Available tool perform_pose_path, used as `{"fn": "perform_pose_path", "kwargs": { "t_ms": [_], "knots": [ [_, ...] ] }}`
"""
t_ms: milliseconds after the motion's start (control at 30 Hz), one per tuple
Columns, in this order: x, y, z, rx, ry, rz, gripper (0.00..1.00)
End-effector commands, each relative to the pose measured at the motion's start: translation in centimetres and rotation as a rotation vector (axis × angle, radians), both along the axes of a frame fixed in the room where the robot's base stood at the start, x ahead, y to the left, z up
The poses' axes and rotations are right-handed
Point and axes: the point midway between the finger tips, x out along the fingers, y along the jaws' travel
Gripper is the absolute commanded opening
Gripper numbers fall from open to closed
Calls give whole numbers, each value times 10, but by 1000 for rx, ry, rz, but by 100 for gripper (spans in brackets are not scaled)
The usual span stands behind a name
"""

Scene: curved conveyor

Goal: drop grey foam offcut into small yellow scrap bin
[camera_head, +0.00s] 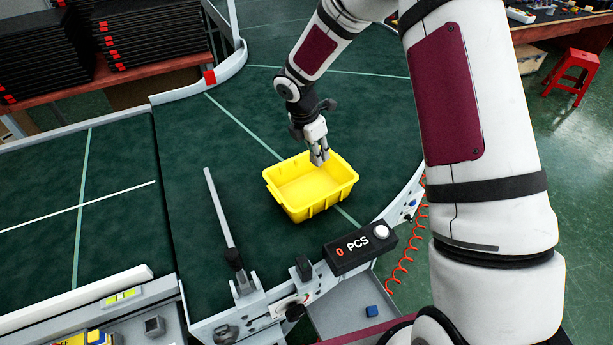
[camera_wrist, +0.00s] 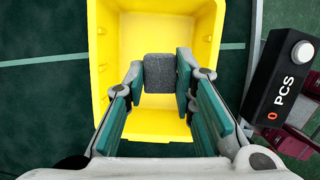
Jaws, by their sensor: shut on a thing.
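The small yellow scrap bin (camera_head: 283,197) stands on the green conveyor belt; its inside looks empty in the head view. My gripper (camera_head: 319,158) is over the bin's far right part. In the wrist view, my gripper (camera_wrist: 159,82) is shut on the grey foam offcut (camera_wrist: 160,73), a dark grey speckled block between the two green-padded fingers. The bin (camera_wrist: 135,25) lies behind the offcut in that view, and the offcut appears inside the bin's outline. Its exact height above the bin floor cannot be told. In the head view the offcut is hidden by the fingers.
A black counter box reading "0 PCS" (camera_head: 356,250) sits on the conveyor's near edge; it also shows in the wrist view (camera_wrist: 283,85). A grey guide bar (camera_head: 219,215) stands left of the bin. Black stacked trays (camera_head: 40,55) are at back left. The belt left of the bin is mostly clear.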

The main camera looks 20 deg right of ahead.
Motion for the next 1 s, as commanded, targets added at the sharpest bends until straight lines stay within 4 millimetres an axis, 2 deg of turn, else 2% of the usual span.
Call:
{"fn": "perform_pose_path", "kwargs": {
  "t_ms": [167, 600, 1000],
  "knots": [
    [0, 0, -11, -1, 3, 0, 13],
    [0, 0, -55, -1, 2, 0, 13],
    [0, 0, -60, 0, 0, 0, 13]
  ]
}}
